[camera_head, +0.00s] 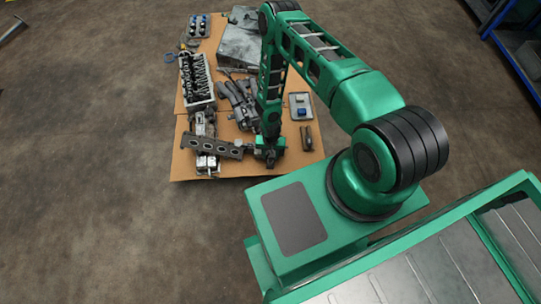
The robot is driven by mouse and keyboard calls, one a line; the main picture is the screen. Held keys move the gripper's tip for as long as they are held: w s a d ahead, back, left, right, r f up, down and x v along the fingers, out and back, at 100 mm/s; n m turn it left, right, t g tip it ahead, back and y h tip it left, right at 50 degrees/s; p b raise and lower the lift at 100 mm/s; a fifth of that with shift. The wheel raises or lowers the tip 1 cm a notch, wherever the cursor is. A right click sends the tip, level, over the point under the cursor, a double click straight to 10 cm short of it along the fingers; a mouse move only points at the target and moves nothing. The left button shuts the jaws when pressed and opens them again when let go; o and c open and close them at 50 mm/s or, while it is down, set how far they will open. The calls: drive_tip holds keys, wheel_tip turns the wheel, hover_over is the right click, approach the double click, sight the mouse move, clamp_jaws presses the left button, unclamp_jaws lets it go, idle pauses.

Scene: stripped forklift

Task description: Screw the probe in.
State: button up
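My green arm reaches down over the cardboard, and my gripper (268,156) is low near its front edge. It is at the right end of a grey metal bar with round holes (216,148); I cannot tell whether they touch. The fingers are too small and dark to show whether they are open, shut or holding something. I cannot make out the probe or the hole it screws into.
Cardboard sheets (183,168) on the brown floor carry an engine part (196,80), a grey metal housing (239,45), a small pale tray (300,106) and a dark cylindrical part (307,138). A blue rack (513,60) stands far right. The left floor is mostly clear.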

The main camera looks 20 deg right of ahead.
wheel_tip(320, 180, up, 11)
drive_tip(key=shift+f, duration=0.15)
idle(0.6)
idle(0.4)
drive_tip(key=w+d+r, duration=0.2)
drive_tip(key=d+r, duration=0.1)
drive_tip(key=r, duration=0.4)
drive_tip(key=w+d+r+h, duration=0.1)
drive_tip(key=w+d+r, duration=0.15)
drive_tip(key=r, duration=0.35)
drive_tip(key=w+d+r, duration=0.2)
drive_tip(key=d+r, duration=0.2)
drive_tip(key=r, duration=0.3)
drive_tip(key=s+d+r+h, duration=0.15)
drive_tip(key=d+r, duration=0.25)
drive_tip(key=r, duration=0.5)
drive_tip(key=s+d+r+y, duration=0.1)
drive_tip(key=s+d+r, duration=0.15)
drive_tip(key=r, duration=0.65)
drive_tip(key=s+d+r, duration=0.4)
drive_tip(key=s+r, duration=0.5)
drive_tip(key=r, duration=0.5)
drive_tip(key=s+a+r+y, duration=0.1)
drive_tip(key=s+r, duration=0.3)
drive_tip(key=s, duration=0.4)
drive_tip(key=s+r+m, duration=0.1)
drive_tip(key=s+r, duration=0.3)
drive_tip(key=s, duration=0.4)
drive_tip(key=shift+a+r+y, duration=0.35)
drive_tip(key=shift+a, duration=0.05)
